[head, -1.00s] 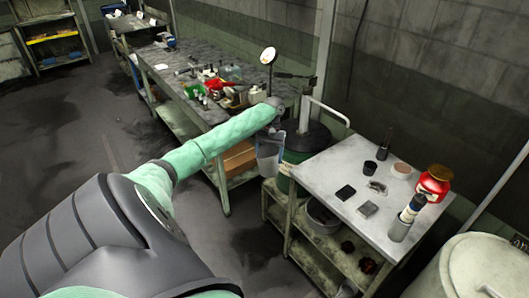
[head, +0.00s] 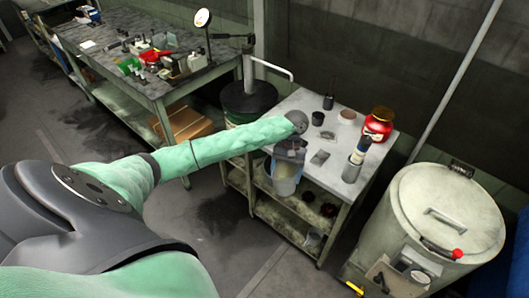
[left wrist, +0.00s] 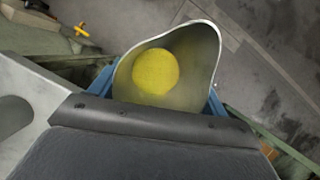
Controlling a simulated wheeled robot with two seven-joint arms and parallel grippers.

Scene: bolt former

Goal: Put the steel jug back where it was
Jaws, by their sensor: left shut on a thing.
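My left gripper (head: 289,150) is shut on the steel jug (head: 284,182) and holds it in the air, at the near left edge of the small light-topped table (head: 305,100) in the head view. In the left wrist view I look down into the jug's open, spouted mouth (left wrist: 200,55). A round yellow patch (left wrist: 156,72) shows inside; I cannot tell if it is liquid or the bottom. Blue jaw parts (left wrist: 103,82) show on both sides of the jug. My gripper hides part of the jug in the head view. My right gripper is not in view.
The table holds a dark cup (head: 317,118), a red container (head: 377,125), a grey cylinder (head: 352,168) and flat pieces. A big pale lidded drum (head: 440,220) stands at right. A dark-topped green drum (head: 248,100) and a cluttered workbench (head: 130,60) are at left.

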